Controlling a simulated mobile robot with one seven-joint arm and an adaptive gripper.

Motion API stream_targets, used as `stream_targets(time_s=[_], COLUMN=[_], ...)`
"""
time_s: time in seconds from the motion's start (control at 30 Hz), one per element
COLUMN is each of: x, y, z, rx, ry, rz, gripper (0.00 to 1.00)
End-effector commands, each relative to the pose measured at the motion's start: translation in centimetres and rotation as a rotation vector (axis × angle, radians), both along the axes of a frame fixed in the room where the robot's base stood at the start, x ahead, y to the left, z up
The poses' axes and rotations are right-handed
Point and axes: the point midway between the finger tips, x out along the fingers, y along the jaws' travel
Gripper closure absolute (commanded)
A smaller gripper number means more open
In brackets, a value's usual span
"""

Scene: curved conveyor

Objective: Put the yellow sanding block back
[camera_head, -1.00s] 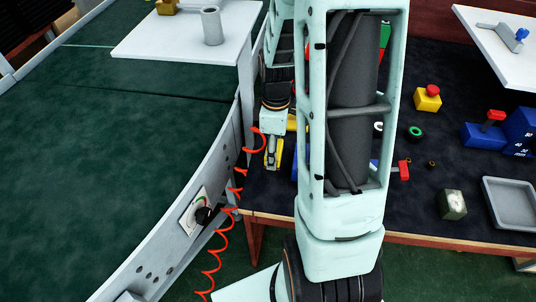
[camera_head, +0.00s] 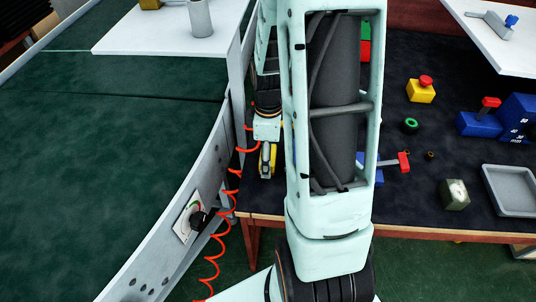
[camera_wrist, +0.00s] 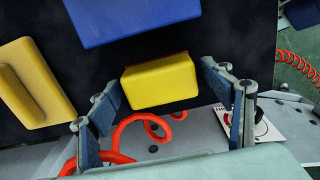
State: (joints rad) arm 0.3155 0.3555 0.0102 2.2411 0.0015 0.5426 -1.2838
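The yellow sanding block (camera_wrist: 160,82) is a plain yellow block with a thin dark red strip along its far edge in the wrist view. My arm hides much of the bench there. I cannot tell how far the block is above the surface.
A ridged yellow piece (camera_wrist: 35,85) and a blue block (camera_wrist: 130,18) lie close by. A red coiled hose (camera_head: 220,235) hangs beside the gripper along the conveyor rail (camera_head: 170,235). A grey tray (camera_head: 512,188) and green-black block (camera_head: 454,194) stand to the right.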

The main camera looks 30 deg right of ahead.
Motion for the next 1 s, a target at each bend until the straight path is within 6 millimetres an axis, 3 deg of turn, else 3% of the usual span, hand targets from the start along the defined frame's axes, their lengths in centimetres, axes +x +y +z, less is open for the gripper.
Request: stream_targets(time_s=[0.37, 0.8, 1.0], x=[0.0, 0.1, 0.0], y=[0.0, 0.0, 0.0], z=[0.7, 9.4, 11.8], rx=[0.0, -0.002, 0.0], ry=[0.0, -0.005, -0.002], rz=[0.0, 0.001, 0.0], gripper=[0.25, 0.25, 0.25])
